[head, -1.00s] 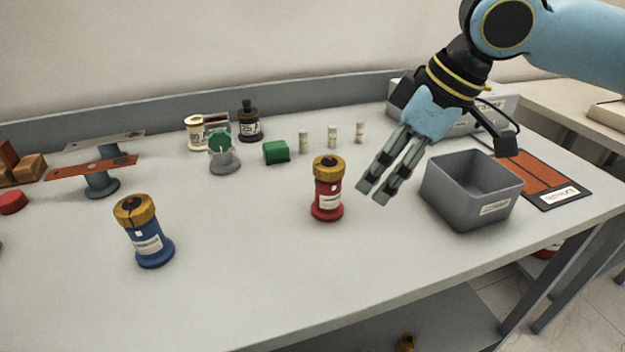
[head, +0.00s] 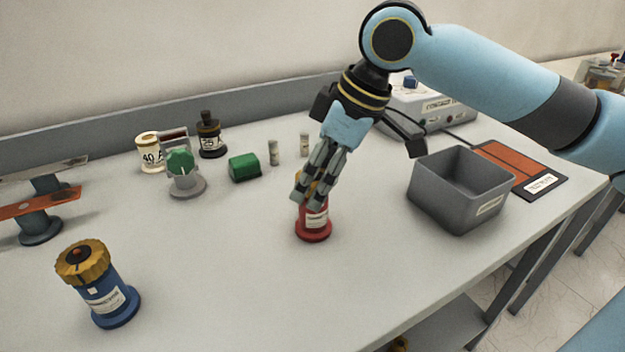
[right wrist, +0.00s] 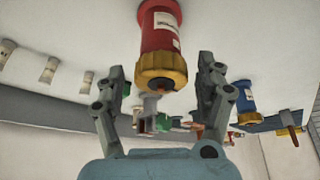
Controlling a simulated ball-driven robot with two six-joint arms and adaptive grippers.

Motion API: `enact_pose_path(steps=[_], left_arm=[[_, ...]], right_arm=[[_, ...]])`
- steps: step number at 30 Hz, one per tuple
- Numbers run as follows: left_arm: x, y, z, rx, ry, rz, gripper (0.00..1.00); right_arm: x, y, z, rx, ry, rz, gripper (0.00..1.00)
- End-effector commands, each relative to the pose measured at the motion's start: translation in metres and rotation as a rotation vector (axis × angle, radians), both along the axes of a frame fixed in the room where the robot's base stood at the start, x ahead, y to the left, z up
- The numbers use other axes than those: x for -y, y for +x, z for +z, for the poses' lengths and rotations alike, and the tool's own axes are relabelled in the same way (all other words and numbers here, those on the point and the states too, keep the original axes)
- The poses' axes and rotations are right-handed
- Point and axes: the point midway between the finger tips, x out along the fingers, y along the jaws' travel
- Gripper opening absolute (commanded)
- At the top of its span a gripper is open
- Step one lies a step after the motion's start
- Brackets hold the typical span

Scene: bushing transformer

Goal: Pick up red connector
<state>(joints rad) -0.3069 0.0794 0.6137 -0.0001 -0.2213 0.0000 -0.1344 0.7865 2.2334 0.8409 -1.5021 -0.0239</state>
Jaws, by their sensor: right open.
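The red connector (head: 314,224) stands upright on the table, with a gold top and a white label. In the head view my right gripper (head: 307,200) is in front of its upper part and hides most of the gold top. The red connector also shows in the right wrist view (right wrist: 161,32), with its gold top (right wrist: 161,72) lying in the picture between the two spread fingers. The right gripper is open, and I see no grip on the connector. My left gripper is not in view.
A blue connector (head: 104,294) with a gold top stands at the front left. A grey bin (head: 440,209) stands right of the gripper. A green block (head: 244,168), small cylinders (head: 273,153) and a green-knobbed device (head: 181,163) stand behind.

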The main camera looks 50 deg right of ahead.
Motion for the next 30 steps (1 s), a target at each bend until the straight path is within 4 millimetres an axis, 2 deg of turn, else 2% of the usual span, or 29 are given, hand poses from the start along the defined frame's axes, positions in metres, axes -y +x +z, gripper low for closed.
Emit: enact_pose_path(steps=[3, 6, 12, 20, 30], left_arm=[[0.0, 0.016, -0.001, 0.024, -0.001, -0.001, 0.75], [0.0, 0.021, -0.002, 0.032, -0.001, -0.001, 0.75], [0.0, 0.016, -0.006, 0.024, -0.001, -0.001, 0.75], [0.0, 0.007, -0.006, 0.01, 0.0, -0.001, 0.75], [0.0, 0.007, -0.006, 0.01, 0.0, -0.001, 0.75]], right_arm=[[-0.004, 0.005, -0.01, 0.001, 0.005, -0.003, 0.72], [-0.008, 0.01, -0.023, -0.001, 0.008, -0.002, 0.72], [-0.011, 0.019, -0.044, 0.0, 0.002, 0.0, 0.72], [-0.011, 0.019, -0.045, 0.0, 0.0, 0.0, 0.7], [-0.011, 0.019, -0.045, 0.0, 0.0, 0.0, 0.26]])
